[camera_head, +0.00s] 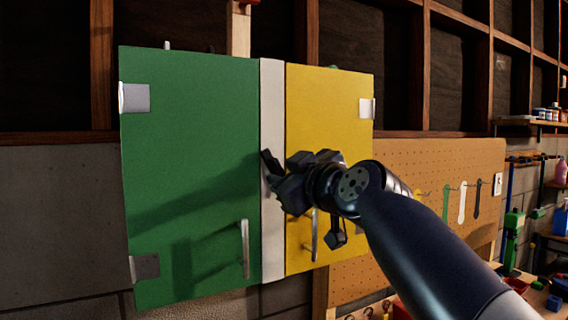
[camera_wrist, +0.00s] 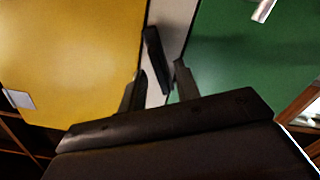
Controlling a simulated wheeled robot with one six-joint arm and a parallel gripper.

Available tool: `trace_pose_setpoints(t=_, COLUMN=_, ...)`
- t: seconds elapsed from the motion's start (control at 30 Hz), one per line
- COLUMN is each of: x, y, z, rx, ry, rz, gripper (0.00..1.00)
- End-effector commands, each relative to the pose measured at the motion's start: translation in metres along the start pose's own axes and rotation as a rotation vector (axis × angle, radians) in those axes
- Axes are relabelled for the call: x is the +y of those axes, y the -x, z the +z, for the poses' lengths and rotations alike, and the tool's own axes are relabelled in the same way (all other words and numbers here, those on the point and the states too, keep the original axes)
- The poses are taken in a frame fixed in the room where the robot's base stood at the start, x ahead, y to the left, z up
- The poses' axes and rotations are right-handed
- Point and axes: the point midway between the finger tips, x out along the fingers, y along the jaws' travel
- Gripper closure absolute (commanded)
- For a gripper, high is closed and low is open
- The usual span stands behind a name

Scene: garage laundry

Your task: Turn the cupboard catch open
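The cupboard has a green door (camera_head: 190,150) on the left and a yellow door (camera_head: 325,110) on the right, with a pale upright strip (camera_head: 272,95) between them. Both doors look shut. In the wrist view, the catch (camera_wrist: 154,50) is a dark bar on the pale strip, lying roughly along it and slightly tilted. My gripper (camera_wrist: 159,72) is open, with one finger on each side of the catch; I cannot tell whether either touches it. In the head view, my gripper (camera_head: 275,178) is in front of the strip and hides most of the catch area.
A handle (camera_head: 245,248) is low on the green door and another (camera_head: 314,238) low on the yellow door, close to my arm. A pegboard (camera_head: 425,165) with hanging tools is to the right. Shelves with bottles (camera_head: 546,114) stand farther right.

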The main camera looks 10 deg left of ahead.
Motion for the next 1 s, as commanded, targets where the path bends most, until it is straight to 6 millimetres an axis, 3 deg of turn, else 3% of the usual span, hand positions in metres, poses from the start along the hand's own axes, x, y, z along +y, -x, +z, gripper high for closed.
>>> trace_pose_setpoints(t=0.13, x=0.0005, y=-0.011, z=-0.0008, rx=0.0, ry=-0.001, rz=0.001, gripper=0.69)
trace_pose_setpoints(t=0.47, x=0.0, y=-0.0132, z=0.0002, rx=0.0, ry=-0.001, rz=0.001, gripper=0.7)
trace_pose_setpoints(t=0.83, x=0.0, y=-0.013, z=0.0003, rx=0.0, ry=-0.001, rz=0.001, gripper=1.0)
trace_pose_setpoints(t=1.0, x=0.0, y=-0.013, z=0.0004, rx=0.0, ry=-0.003, rz=0.001, gripper=1.0)
